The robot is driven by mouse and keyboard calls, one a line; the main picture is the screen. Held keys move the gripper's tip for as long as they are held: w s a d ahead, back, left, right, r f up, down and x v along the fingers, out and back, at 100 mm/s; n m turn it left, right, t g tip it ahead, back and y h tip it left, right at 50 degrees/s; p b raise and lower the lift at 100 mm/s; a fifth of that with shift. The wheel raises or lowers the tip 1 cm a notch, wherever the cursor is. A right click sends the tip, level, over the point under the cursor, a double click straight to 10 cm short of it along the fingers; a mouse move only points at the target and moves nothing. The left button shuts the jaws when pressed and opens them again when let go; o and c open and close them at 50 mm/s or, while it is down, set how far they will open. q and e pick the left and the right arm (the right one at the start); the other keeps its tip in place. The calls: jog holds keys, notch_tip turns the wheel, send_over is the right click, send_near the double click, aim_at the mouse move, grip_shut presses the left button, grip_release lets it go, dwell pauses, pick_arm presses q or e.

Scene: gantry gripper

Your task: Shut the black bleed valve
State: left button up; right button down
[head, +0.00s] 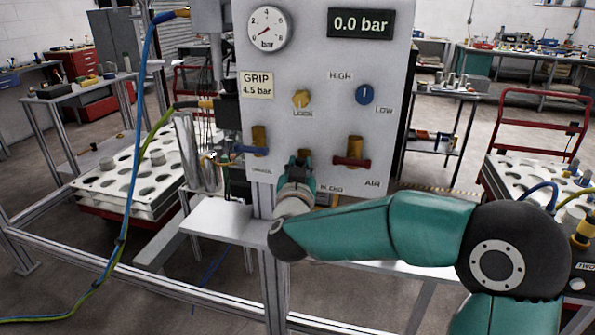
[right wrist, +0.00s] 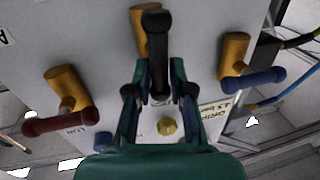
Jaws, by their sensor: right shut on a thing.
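The black bleed valve (right wrist: 157,55) sits in the middle of the valve row, its handle crosswise to the red and blue handles in the right wrist view. In the head view my right gripper (head: 299,170) covers most of it and only some brass shows. In the right wrist view my right gripper (right wrist: 159,98) is shut on the black handle, one finger on each side. My left gripper is in neither view.
A red-handled valve (head: 352,161) and a blue-handled valve (head: 252,150) flank the black one closely. Above are a yellow knob (head: 300,98), a blue knob (head: 365,94), a gauge (head: 267,29) and a display (head: 361,24) reading 0.0 bar.

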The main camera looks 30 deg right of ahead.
jog(key=shift+s+d+f+m+g+h+b, duration=0.35)
jog(key=shift+m+h+b, duration=0.35)
jog(key=shift+m+b, duration=2.7)
jog(key=shift+s+d+f+m+g+h+b, duration=0.15)
jog(key=shift+f+m+h+b, duration=0.45)
jog(key=shift+m+b, duration=2.85)
jog(key=shift+s+d+f+m+g+h+b, duration=0.25)
jog(key=shift+m+h+b, duration=0.55)
jog(key=shift+m+b, duration=2.6)
jog(key=shift+n+b, duration=0.35)
jog(key=shift+b, duration=0.15)
jog(key=shift+f, duration=0.1)
jog(key=c, duration=1.1)
grip_release()
jog(key=shift+c, duration=0.2)
jog(key=shift+s, duration=0.1)
jog(key=v, duration=1.2)
